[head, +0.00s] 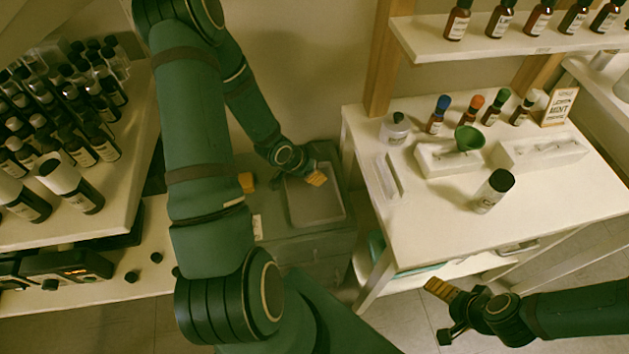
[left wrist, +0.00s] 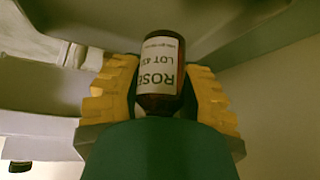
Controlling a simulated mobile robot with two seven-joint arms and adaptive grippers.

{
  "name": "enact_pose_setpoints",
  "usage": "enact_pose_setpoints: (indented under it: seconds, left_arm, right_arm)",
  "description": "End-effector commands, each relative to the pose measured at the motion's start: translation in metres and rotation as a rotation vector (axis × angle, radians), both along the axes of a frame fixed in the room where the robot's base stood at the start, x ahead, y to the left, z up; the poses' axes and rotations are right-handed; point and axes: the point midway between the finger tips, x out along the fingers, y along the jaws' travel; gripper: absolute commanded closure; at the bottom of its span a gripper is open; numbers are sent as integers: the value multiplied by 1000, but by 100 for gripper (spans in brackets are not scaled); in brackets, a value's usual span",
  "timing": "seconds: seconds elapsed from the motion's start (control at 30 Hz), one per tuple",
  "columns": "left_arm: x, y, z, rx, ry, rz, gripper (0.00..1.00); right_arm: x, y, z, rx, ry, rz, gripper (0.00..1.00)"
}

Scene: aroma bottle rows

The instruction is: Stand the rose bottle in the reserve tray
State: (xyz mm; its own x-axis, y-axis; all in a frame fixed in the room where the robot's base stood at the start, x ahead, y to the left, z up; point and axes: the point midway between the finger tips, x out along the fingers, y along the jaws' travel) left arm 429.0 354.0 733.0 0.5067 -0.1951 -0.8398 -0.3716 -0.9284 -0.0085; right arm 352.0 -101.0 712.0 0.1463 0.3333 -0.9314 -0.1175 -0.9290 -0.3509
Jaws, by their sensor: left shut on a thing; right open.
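The rose bottle (left wrist: 160,78), dark brown with a white label reading ROSE, is between the yellow fingers of my left gripper (left wrist: 162,98) in the left wrist view. The fingers are shut on it. In the head view my left gripper (head: 282,182) is low over the left part of a shallow grey tray (head: 334,215), apparently the reserve tray, and the bottle is hidden. Whether the bottle touches the tray floor cannot be told. No other bottle shows in the tray. My right gripper (head: 440,310) is open and empty, in front of the white table.
The grey tray sits on a grey cabinet (head: 300,257). The white table (head: 545,205) at right holds bottles, a green funnel (head: 468,138) and a black-capped bottle (head: 492,192). A left shelf (head: 110,207) is crowded with bottles. A wall shelf (head: 480,50) holds more.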

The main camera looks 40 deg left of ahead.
Motion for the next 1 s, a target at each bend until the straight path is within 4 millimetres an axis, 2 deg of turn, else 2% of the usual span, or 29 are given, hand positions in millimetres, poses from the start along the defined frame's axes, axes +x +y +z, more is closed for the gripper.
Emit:
enact_pose_setpoints:
  seconds: [0.3, 0.7, 0.73, 0.8, 1.0]
  left_arm:
    - [0, 0, -37, 0, 1, -1, 100]
    - [0, 0, -41, 0, 1, 0, 100]
    - [0, 0, -40, 0, 0, 0, 56]
    - [0, 0, -40, 1, 1, 1, 38]
    - [0, 0, -40, 0, 1, 0, 38]
  right_arm:
    - [3, 0, -13, -1, -7, -2, 11]
    - [3, 0, -14, -1, -8, -1, 11]
    - [3, 0, -14, -1, -8, -1, 11]
    - [3, 0, -14, -1, -8, -1, 11]
    - [3, 0, -14, -1, -8, -2, 11]
